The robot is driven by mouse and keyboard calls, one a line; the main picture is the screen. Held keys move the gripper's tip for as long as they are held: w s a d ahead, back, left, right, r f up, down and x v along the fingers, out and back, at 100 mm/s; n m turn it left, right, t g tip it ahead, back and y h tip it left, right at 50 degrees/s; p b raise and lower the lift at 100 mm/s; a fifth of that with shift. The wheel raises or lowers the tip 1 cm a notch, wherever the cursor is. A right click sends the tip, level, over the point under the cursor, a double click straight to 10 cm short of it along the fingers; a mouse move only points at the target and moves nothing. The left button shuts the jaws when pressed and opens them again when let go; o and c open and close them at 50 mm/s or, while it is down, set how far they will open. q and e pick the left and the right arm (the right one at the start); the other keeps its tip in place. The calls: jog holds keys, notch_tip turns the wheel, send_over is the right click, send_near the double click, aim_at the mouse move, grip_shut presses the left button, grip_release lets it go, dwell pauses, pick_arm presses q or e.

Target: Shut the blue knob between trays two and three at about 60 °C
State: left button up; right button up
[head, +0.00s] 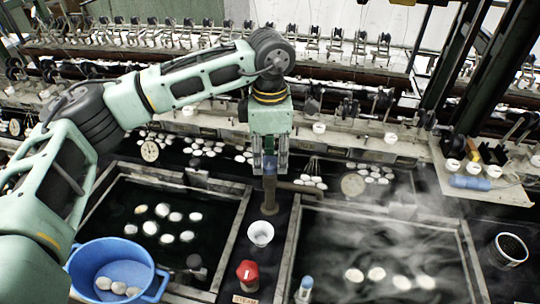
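My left gripper (269,168) points straight down between the two middle trays. Something blue, apparently the blue knob (269,166), shows between its fingers on top of an upright valve pipe (269,195). The fingers hide most of the knob, and I cannot tell whether they press on it. Left of the pipe is a dark water tray (118,225) with white cocoons; right of it is a steaming tray (335,250) with cocoons. A round dial (352,185) stands behind the right tray and another (149,151) behind the left one. Their readings are too small to read. My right gripper is not in view.
A red knob (247,273) above a steam label and another blue-topped knob (305,284) stand in front. A white cup (260,233) sits near the pipe. A blue basin (112,255) with cocoons is front left. Reeling machinery (190,35) lines the back.

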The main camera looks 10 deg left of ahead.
aim_at(270, 158)
pick_arm(q)
jog(key=shift+o, duration=1.3)
jog(key=shift+w+a+r, duration=0.1)
jog(key=shift+w+r, duration=0.05)
jog(key=shift+w, duration=0.15)
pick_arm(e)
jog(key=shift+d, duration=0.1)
pick_arm(q)
jog(key=shift+s, duration=0.1)
notch_tip(270, 158, up, 12)
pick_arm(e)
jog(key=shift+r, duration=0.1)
